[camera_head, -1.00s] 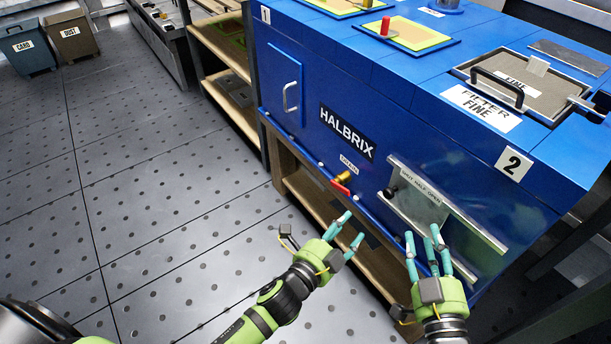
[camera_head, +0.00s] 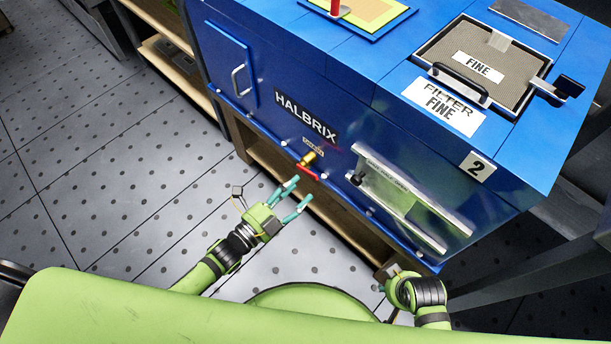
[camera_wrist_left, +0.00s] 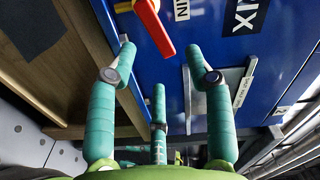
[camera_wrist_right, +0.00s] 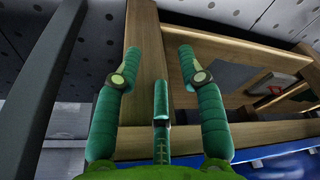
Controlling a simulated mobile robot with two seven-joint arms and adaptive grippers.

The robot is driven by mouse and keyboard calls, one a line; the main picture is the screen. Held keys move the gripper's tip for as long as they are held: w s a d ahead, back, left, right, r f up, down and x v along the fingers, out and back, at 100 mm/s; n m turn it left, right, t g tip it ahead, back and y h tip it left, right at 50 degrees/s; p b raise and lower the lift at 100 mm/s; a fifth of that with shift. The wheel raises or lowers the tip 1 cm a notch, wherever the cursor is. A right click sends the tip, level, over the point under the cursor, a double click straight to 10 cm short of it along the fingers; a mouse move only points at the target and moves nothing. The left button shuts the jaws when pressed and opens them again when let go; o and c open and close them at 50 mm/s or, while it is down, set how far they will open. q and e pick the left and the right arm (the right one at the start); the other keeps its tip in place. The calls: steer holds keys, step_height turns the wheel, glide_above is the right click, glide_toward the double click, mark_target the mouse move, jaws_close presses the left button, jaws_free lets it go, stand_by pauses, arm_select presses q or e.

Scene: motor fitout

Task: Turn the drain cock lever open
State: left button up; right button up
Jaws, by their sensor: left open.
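The red drain cock lever (camera_head: 308,171) sits on a brass cock (camera_head: 310,157) low on the front of the blue machine, under a small label. In the left wrist view the red lever (camera_wrist_left: 155,28) slants across the top, ahead of the fingers. My left gripper (camera_head: 295,193) is open and empty, just below and left of the lever, apparently apart from it. Its spread fingers also show in the left wrist view (camera_wrist_left: 161,52). My right gripper (camera_head: 397,282) is low by the machine's right part; its fingers are mostly hidden there. The right wrist view (camera_wrist_right: 157,65) shows them spread and empty.
The blue HALBRIX machine (camera_head: 225,95) stands on a wooden frame (camera_head: 262,170). A clear sliding guard with a black knob (camera_head: 355,179) is right of the cock. A filter tray (camera_head: 480,60) lies on top. The perforated floor (camera_head: 90,180) at left is clear.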

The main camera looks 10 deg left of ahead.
mark_target(311, 176)
arm_select(q)
steer(key=shift+x, duration=1.95)
arm_select(e)
steer(key=shift+w+r, duration=0.25)
steer(key=shift+r, duration=0.45)
arm_select(q)
jaws_close()
arm_select(e)
steer(key=shift+w, duration=0.1)
